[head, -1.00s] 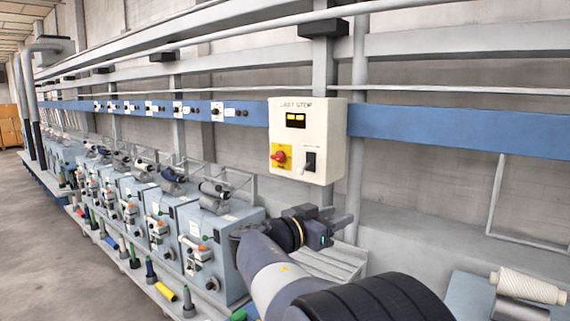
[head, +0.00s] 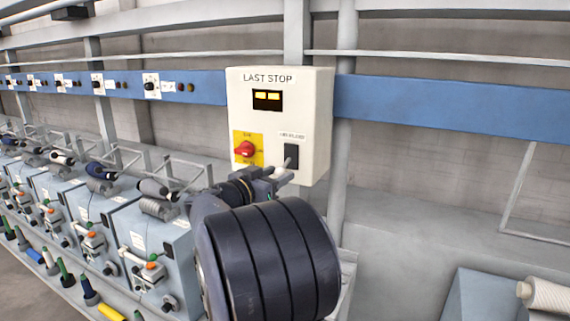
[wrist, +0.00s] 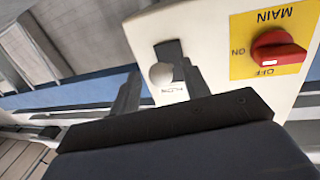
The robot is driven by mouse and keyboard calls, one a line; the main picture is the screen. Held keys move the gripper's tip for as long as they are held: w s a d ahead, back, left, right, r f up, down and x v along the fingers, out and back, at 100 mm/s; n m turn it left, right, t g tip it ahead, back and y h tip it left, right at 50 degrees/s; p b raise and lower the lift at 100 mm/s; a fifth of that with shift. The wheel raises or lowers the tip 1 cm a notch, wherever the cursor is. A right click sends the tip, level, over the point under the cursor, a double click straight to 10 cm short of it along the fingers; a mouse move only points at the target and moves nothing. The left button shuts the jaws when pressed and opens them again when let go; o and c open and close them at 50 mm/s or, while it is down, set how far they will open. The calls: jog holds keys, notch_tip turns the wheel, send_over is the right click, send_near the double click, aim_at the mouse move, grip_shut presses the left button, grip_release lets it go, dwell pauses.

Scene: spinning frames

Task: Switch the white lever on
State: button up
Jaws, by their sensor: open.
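A cream control box (head: 315,105) marked LAST STOP is fixed to the wall rail. The white lever (head: 288,161) stands out from a black plate (head: 292,150) at its lower right. In the wrist view, which is turned over, the lever's round white knob (wrist: 161,74) shows in front of its dark plate (wrist: 170,50). My gripper (wrist: 159,71) is open, with one finger on each side of the knob in that view. I cannot tell whether either finger touches it. In the head view my gripper (head: 276,178) is just below the lever, partly hidden by my arm.
A red rotary switch (head: 244,148) on a yellow plate sits left of the lever; it also shows in the wrist view (wrist: 278,51). A blue rail (head: 430,104) runs behind the box. Spinning machines (head: 150,240) line the lower left. A yarn cone (head: 548,297) lies at lower right.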

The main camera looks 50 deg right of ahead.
jog(key=shift+w+d+p, duration=0.2)
jog(key=shift+d+p, duration=0.4)
jog(key=shift+d, duration=1.35)
jog(key=shift+c, duration=0.4)
grip_shut()
